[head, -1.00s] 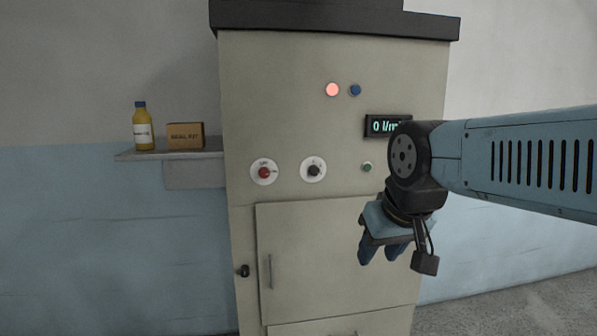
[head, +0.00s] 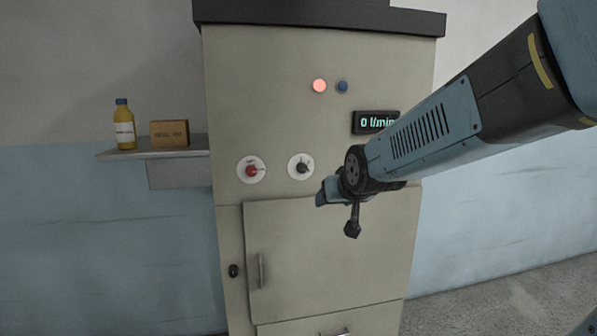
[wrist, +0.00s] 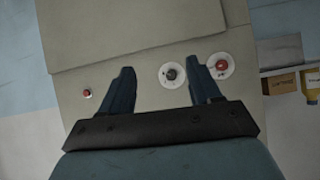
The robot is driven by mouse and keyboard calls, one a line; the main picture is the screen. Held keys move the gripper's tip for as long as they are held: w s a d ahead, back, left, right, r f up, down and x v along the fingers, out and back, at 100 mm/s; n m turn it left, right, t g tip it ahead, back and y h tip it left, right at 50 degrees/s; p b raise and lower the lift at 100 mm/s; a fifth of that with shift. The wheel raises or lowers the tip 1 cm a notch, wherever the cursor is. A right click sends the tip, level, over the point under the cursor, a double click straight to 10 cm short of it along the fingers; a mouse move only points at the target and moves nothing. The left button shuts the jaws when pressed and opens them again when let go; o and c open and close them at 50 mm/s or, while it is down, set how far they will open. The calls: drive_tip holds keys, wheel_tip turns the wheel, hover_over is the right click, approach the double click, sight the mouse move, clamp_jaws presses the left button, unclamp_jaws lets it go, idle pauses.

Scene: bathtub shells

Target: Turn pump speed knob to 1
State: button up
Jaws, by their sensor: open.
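The panel has a black knob (head: 302,167) on a white round dial and a red knob (head: 252,170) on a similar dial to its left. Their labels are too small to read, so I cannot tell which is the pump speed knob. My gripper (head: 322,196) is just right of and below the black knob in the head view. In the wrist view my open gripper (wrist: 160,80) points at the panel; the black knob (wrist: 172,75) shows between the fingers, nearer one finger, and the red knob (wrist: 221,66) lies outside them. Nothing is held.
A display (head: 375,122) reads "0 l/min", partly covered by my arm. A lit red lamp (head: 320,86) and a blue button (head: 342,87) sit above. A cabinet door (head: 325,250) is below. A shelf (head: 150,153) at left holds a bottle (head: 124,128) and a box (head: 169,134).

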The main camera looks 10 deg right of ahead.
sight(303, 169)
drive_tip(key=w+t, duration=0.2)
drive_tip(key=w, duration=0.8)
drive_tip(key=w+f+t, duration=0.1)
drive_tip(key=w+t, duration=0.1)
drive_tip(key=w, duration=0.8)
drive_tip(key=w+t, duration=0.3)
drive_tip(key=w, duration=0.6)
drive_tip(key=shift+w+a+f, duration=0.2)
drive_tip(key=shift+w, duration=0.2)
drive_tip(key=shift+c, duration=0.3)
